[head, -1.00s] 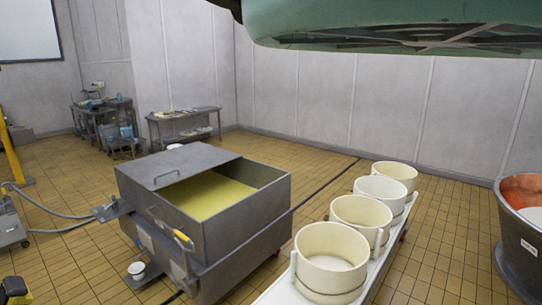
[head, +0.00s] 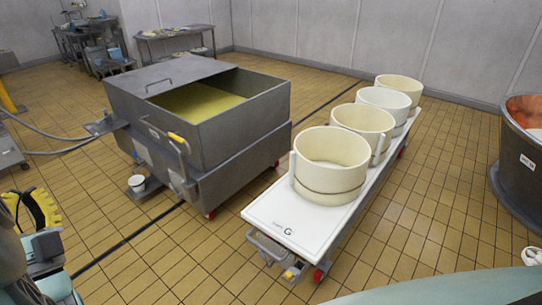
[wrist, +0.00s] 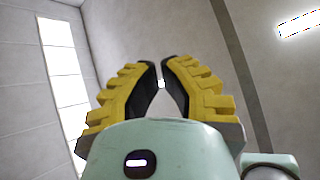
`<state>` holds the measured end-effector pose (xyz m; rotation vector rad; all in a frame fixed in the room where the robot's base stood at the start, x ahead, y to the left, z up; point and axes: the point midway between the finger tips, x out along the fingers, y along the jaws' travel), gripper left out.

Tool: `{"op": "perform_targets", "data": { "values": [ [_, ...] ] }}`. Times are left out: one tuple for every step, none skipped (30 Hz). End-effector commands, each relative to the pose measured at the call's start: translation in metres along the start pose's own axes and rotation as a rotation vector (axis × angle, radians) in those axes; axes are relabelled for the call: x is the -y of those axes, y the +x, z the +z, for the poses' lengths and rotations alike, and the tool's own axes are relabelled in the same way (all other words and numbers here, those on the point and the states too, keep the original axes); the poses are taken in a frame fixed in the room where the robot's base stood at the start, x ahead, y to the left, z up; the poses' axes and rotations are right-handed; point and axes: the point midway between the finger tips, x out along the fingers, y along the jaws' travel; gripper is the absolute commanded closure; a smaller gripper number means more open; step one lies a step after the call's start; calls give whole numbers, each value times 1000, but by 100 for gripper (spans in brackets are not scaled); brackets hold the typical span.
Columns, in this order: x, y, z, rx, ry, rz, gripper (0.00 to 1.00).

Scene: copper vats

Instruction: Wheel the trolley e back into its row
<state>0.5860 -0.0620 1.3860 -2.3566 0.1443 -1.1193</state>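A long white-topped trolley (head: 283,228), its label ending in a letter that reads G, stands on the tiled floor in the head view. It carries several cream tubs in a line; the nearest tub (head: 330,165) is largest in view. Its near end has a metal handle or hitch and red-wheeled castors. No trolley marked e can be made out. My gripper (head: 31,200) shows yellow and black at the left edge, well apart from the trolley. In the wrist view my gripper (wrist: 161,72) points upward with a gap between its fingers and nothing held.
A grey steel vat (head: 195,120) with yellow contents stands left of the trolley, narrow floor between. A copper-lined vat (head: 520,160) is at the right edge. Hoses cross the floor at left. Work tables (head: 175,38) stand by the back wall. Near floor is open.

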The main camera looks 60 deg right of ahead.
Motion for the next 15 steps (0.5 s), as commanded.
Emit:
{"op": "perform_targets", "data": {
  "values": [
    [-26,-24,30,44,36,41,100],
    [-37,-32,43,74,60,67,100],
    [-49,-42,59,110,93,100,100],
    [-59,-51,73,141,118,126,100],
    [-68,-59,85,167,143,150,100],
    [-80,-71,103,205,178,185,100],
    [-89,-80,116,232,205,210,100],
    [-97,-89,128,258,232,235,100],
    [-108,-102,146,296,268,270,100],
    [-116,-111,158,321,296,295,100],
    [-123,-122,172,349,324,321,100],
    [-132,-135,188,384,362,354,100],
    [-139,-146,201,410,390,380,100],
    [-146,-157,214,438,420,407,100],
    [-154,-171,230,470,459,440,100]
  ]
}}
